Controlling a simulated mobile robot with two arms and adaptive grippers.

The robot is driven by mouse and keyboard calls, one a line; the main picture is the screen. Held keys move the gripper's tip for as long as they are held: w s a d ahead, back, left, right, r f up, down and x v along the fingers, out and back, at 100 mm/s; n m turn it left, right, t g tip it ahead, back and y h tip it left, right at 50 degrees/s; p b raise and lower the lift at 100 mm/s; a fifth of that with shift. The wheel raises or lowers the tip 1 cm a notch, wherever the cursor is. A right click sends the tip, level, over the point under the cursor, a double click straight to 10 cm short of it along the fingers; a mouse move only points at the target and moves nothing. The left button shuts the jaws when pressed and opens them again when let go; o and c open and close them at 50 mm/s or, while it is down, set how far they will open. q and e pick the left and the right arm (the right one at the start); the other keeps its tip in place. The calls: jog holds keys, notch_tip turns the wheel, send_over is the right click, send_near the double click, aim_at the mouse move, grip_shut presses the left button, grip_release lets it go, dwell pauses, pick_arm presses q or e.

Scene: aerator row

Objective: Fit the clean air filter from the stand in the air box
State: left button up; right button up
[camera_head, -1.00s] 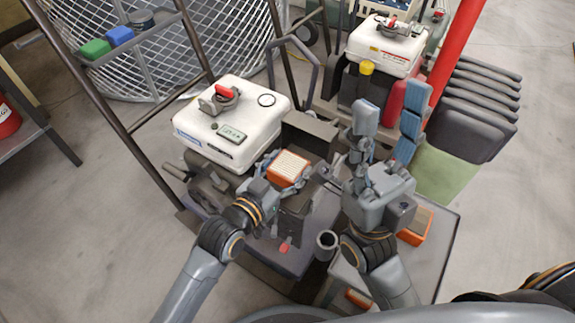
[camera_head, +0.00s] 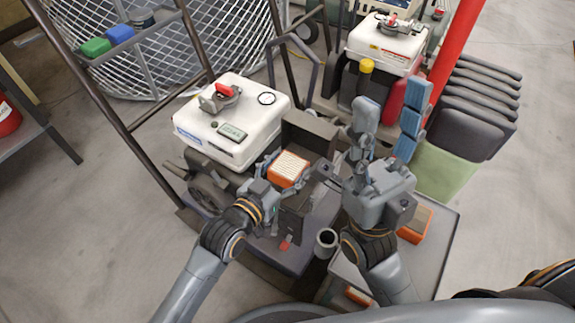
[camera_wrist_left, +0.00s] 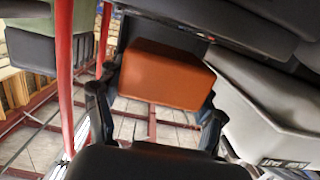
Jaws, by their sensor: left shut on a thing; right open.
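My left gripper (camera_head: 290,182) is shut on an orange-edged air filter (camera_head: 288,166) with pale, clean-looking pleats facing up. In the left wrist view the filter's plain orange side (camera_wrist_left: 165,75) shows between the dark fingers (camera_wrist_left: 155,108). The dark air box (camera_head: 312,128) stands just behind the filter, right of the white engine cover.
Another orange-edged filter (camera_head: 413,224), with a brownish top, lies on the grey stand (camera_head: 432,262) at right. A dark cup (camera_head: 326,242) stands beside the stand. A white engine cover (camera_head: 232,125) is at left, a red post (camera_head: 457,48) behind at right.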

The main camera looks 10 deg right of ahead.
pick_arm(q)
jog(key=shift+f+b, duration=0.3)
jog(key=shift+f, duration=0.35)
jog(key=shift+p, duration=0.45)
jog(key=shift+f, duration=0.15)
dwell(0.7)
jog(key=shift+f+b, duration=0.4)
jog(key=shift+f, duration=0.3)
jog(key=o, duration=1.2)
jog(key=shift+c, duration=0.2)
